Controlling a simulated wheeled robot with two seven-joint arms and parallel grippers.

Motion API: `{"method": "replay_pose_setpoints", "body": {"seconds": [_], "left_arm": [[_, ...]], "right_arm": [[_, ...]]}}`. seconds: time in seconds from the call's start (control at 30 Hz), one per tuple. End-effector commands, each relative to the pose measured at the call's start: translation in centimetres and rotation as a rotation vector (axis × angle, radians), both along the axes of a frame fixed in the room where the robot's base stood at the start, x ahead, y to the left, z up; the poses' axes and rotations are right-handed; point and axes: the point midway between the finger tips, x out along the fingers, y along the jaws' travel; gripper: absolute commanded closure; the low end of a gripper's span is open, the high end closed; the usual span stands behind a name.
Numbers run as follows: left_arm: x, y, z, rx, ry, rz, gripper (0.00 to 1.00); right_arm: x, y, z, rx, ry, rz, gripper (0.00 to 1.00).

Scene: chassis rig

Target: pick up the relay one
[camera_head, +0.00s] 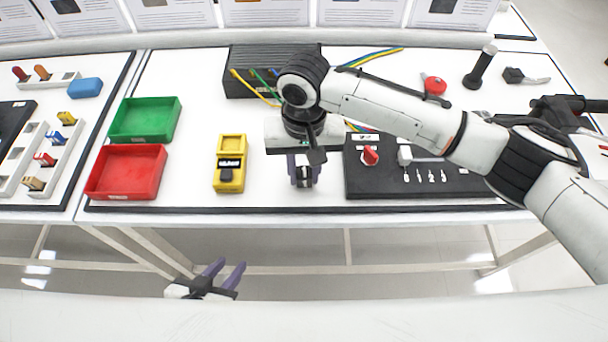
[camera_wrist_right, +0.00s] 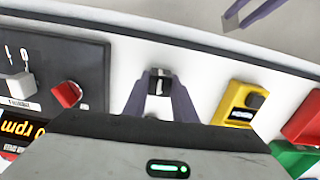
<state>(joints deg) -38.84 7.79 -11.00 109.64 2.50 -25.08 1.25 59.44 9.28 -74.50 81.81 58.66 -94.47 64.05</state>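A small dark block with a pale top, likely relay one (camera_head: 304,183), is at the front of the white table. It also shows in the right wrist view (camera_wrist_right: 158,86). My right gripper (camera_head: 303,172) points down over it, with one purple finger on each side. In the right wrist view the fingers of this gripper (camera_wrist_right: 158,78) flank the block closely; whether they touch it I cannot tell. My left gripper (camera_head: 226,272) is open and empty, low in front of the table edge.
A yellow meter (camera_head: 230,164) stands left of the right gripper, and a black panel with a red knob (camera_head: 370,156) stands close on its right. Red (camera_head: 126,172) and green (camera_head: 146,119) trays are further left. A black finned box (camera_head: 254,78) with cables is behind.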

Motion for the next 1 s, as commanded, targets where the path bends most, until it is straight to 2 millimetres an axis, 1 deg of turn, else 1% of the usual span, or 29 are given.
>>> {"method": "replay_pose_setpoints", "body": {"seconds": [0.03,0.1,0.33,0.43,0.57,0.7,0.8,0.87,0.93,1.0], "left_arm": [[0.0,0.0,0.0,0.0,0.001,0.0,0.69],[-0.1,0.0,-0.1,0.0,0.002,0.0,0.69],[-0.5,0.0,-0.2,0.0,0.009,0.0,0.69],[-0.6,0.0,-0.2,0.0,0.011,0.0,0.69],[-0.6,0.0,-0.1,0.0,0.012,0.001,0.69],[-0.6,0.1,0.0,0.001,0.013,0.001,0.69],[-0.6,0.1,0.1,0.001,0.013,0.001,0.69],[-0.6,0.1,0.1,0.001,0.013,0.001,0.69],[-0.6,0.1,0.1,0.0,0.012,0.001,0.69],[-0.6,0.1,0.1,0.001,0.012,0.002,0.69]], "right_arm": [[0.0,0.0,0.0,0.0,0.0,0.0,0.85],[0.0,0.0,0.0,-0.001,0.0,0.0,0.97],[0.0,0.0,0.1,0.0,-0.001,0.0,0.98],[0.1,0.0,0.8,0.001,-0.002,0.0,0.98],[0.1,0.1,3.0,0.002,-0.003,0.0,0.98],[0.1,0.1,6.0,0.002,-0.003,0.0,0.98],[0.1,0.1,7.8,0.002,-0.002,0.001,0.98],[0.1,0.0,8.7,0.002,-0.003,0.0,0.98],[0.1,-0.5,9.4,0.002,-0.001,-0.003,0.98],[0.2,-1.8,10.1,0.005,-0.002,-0.01,0.98]]}}
